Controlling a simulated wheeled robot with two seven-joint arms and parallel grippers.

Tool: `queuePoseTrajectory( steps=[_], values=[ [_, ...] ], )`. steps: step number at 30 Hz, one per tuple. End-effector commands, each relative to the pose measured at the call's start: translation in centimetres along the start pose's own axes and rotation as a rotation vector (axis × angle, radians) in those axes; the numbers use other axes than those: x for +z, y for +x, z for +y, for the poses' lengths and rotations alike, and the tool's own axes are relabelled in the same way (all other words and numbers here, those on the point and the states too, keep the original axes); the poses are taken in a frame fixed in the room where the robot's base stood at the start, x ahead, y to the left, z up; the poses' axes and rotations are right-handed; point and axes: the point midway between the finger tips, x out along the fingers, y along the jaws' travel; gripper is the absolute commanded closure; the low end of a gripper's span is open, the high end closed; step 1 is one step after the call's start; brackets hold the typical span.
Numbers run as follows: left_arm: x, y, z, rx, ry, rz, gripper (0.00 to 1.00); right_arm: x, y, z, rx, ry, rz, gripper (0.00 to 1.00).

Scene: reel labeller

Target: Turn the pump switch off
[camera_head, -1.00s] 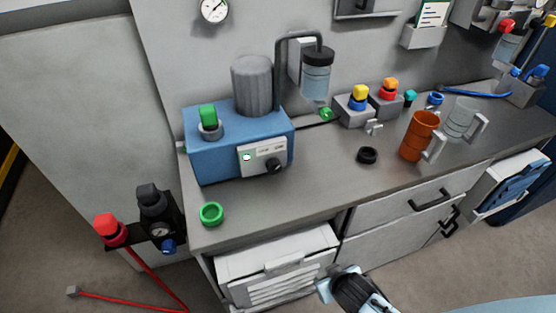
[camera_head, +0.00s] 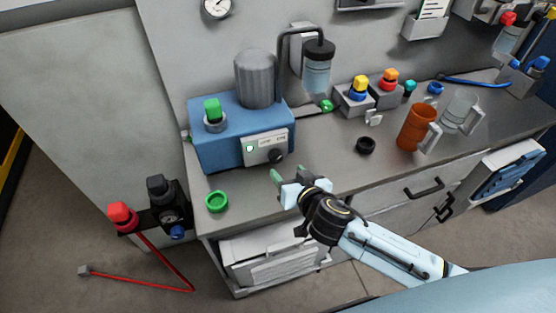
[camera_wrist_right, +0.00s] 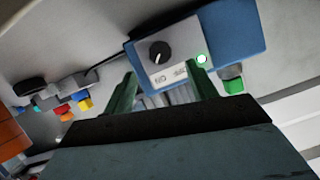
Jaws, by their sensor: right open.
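The blue pump (camera_head: 215,151) stands at the left end of the grey bench, with a grey motor cylinder on top. Its pale front panel carries a black rotary switch (camera_head: 276,156) and a small lit green lamp (camera_head: 250,148). In the right wrist view the switch (camera_wrist_right: 159,51) and the lamp (camera_wrist_right: 202,58) show beyond the fingers. My right gripper (camera_head: 288,178) is open and empty, in front of the panel and apart from the switch. Its green fingers also show in the right wrist view (camera_wrist_right: 164,92). My left gripper is not in view.
A green ring (camera_head: 217,202) lies near the bench's front left edge. Red and black fittings (camera_head: 122,215) hang at the bench's left side.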

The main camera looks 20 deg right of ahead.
Motion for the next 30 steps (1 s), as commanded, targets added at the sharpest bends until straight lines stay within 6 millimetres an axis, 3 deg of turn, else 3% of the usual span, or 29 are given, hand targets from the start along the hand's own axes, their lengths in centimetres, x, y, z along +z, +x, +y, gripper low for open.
queuePoseTrajectory(
  steps=[6,12,18,27,30],
  values=[
    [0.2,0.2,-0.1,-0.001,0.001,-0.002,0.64,-0.1,4.3,0.0,0.001,-0.001,0.001,0.43],
    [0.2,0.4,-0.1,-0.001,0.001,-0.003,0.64,0.0,6.9,0.0,0.000,-0.001,-0.001,0.43],
    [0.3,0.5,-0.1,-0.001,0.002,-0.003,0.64,0.0,8.1,0.0,0.000,0.000,-0.001,0.43],
    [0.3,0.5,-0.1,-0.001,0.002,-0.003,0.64,0.1,8.2,0.0,0.000,0.000,-0.002,0.43],
    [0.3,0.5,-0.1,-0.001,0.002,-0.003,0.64,0.1,8.2,0.0,0.000,0.000,-0.002,0.56]
  ],
)
